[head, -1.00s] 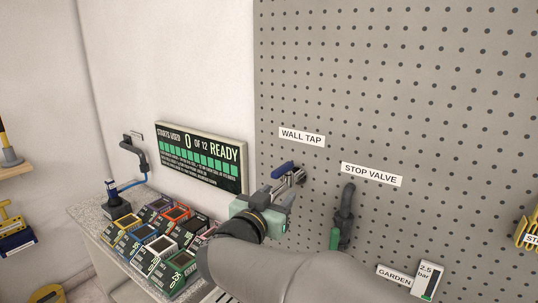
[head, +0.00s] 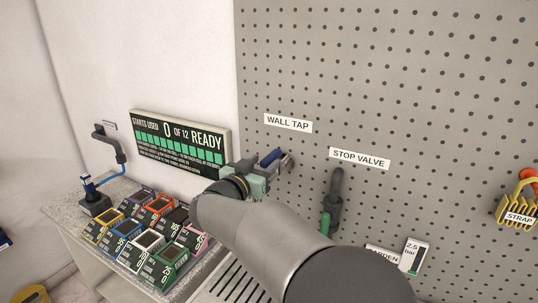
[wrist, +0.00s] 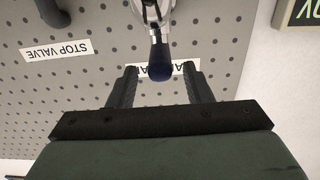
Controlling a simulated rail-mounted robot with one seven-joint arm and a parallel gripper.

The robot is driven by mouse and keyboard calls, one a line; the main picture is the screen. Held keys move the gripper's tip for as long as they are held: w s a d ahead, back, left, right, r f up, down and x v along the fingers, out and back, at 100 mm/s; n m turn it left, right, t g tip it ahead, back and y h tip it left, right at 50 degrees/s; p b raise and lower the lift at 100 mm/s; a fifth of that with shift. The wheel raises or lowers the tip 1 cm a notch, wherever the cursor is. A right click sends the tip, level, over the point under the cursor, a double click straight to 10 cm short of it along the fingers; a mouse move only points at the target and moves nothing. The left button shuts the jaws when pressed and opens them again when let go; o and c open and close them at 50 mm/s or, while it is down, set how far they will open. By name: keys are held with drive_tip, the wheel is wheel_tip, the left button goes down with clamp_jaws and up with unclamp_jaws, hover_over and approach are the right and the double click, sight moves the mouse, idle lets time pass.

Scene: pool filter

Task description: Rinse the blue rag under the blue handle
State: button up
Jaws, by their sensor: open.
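The wall tap's blue handle (head: 270,158) sticks out from the pegboard below the WALL TAP label. In the wrist view the blue handle end (wrist: 159,68) lies between the tips of my gripper's two dark fingers (wrist: 160,82), with a gap on each side. My gripper (head: 262,172) is open and holds nothing. My arm hides part of the tap and the area below it in the head view. I see no blue rag in these views.
A stop valve (head: 334,200) with a green handle is on the pegboard right of the tap. Several coloured boxes (head: 146,240) crowd the counter (head: 62,208) at left. A grated drain (head: 238,287) lies below my arm. A yellow strap (head: 517,207) hangs at far right.

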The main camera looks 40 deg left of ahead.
sight(279, 149)
drive_tip(key=shift+w+a, duration=0.15)
drive_tip(key=shift+w, duration=0.85)
drive_tip(key=shift+w+a, duration=0.15)
drive_tip(key=shift+w, duration=0.8)
clamp_jaws()
